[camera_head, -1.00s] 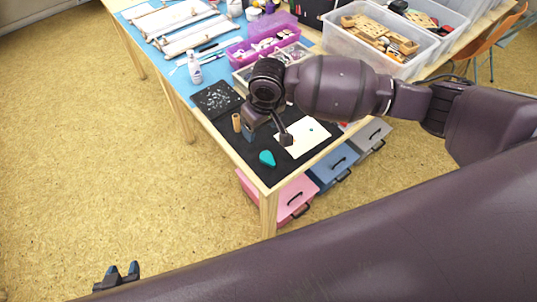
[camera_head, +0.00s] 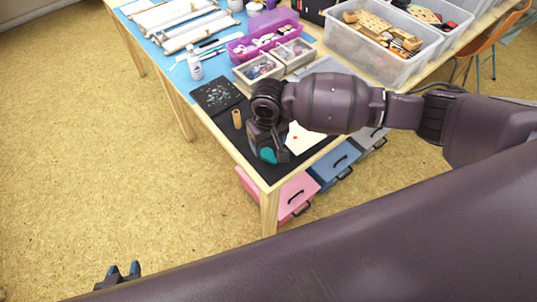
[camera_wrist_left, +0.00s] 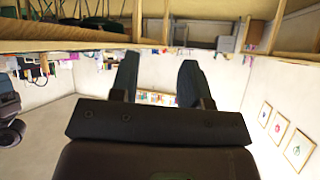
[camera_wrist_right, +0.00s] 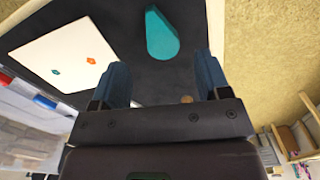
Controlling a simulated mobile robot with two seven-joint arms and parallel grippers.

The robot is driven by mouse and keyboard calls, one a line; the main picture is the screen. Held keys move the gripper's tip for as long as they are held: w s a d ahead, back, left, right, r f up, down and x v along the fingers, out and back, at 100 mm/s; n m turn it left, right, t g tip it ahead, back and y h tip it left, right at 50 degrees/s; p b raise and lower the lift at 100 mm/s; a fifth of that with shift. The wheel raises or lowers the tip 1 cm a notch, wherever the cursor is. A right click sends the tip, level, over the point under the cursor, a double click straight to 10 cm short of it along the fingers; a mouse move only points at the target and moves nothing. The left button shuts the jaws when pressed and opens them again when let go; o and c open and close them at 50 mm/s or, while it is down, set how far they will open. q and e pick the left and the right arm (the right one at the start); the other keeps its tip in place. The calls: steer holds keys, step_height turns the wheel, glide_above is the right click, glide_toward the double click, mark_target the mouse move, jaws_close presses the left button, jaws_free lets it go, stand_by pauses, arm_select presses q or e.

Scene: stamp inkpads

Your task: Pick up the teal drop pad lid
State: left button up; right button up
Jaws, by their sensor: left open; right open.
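The teal drop pad lid (camera_head: 267,155) lies on the black mat (camera_head: 240,148) near the table's front corner. In the right wrist view the teal lid (camera_wrist_right: 161,36) shows whole, a drop shape lying beyond and between the fingertips. My right gripper (camera_head: 268,150) is open over the lid, partly hiding it in the head view. Its blue fingers (camera_wrist_right: 163,72) show apart and empty in the right wrist view. My left gripper (camera_head: 123,272) is open and empty, low at the left, away from the table. It also shows in the left wrist view (camera_wrist_left: 158,78).
A white sheet (camera_head: 303,138) with small stamped marks lies right of the lid. A wooden stamp (camera_head: 237,119) stands to the left. A speckled black pad (camera_head: 217,96), a compartment box (camera_head: 258,68) and a purple tray (camera_head: 262,40) sit farther back.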

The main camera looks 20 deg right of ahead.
mark_target(267, 152)
step_height(267, 152, down, 4)
steer(key=shift+a+f+b, duration=0.1)
steer(key=shift+a+b, duration=0.05)
steer(key=shift+b, duration=0.25)
steer(key=shift+c, duration=0.8)
steer(key=c, duration=0.8)
steer(key=shift+c, duration=0.2)
steer(key=shift+r, duration=0.25)
